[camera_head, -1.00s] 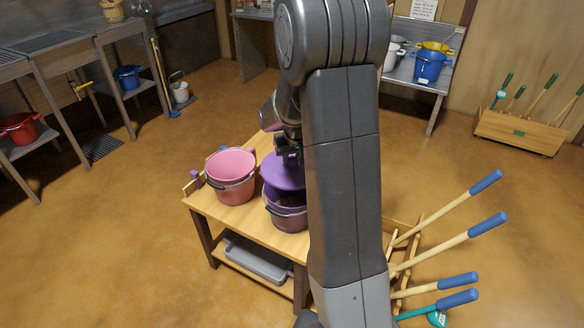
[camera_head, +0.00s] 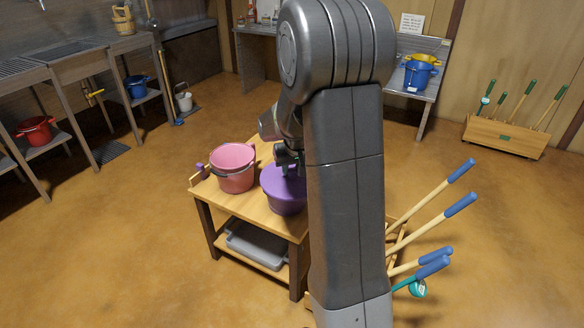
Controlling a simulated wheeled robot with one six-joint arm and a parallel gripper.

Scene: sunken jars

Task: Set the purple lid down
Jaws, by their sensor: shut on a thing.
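The purple lid (camera_head: 279,183) is at the top of the purple bucket (camera_head: 287,206) on the wooden table, and I see no clear gap between them. My arm hides the right side of both. My gripper (camera_head: 287,166) is above the lid, pointing down, and is shut on it. The grip itself is small, dark and partly hidden by the arm. I cannot tell how evenly the lid sits on the rim.
A pink bucket (camera_head: 233,169) stands close by on the left of the wooden table (camera_head: 228,202). A grey tray (camera_head: 259,250) lies on the lower shelf. Several blue-ended handles (camera_head: 460,205) stick out on the right.

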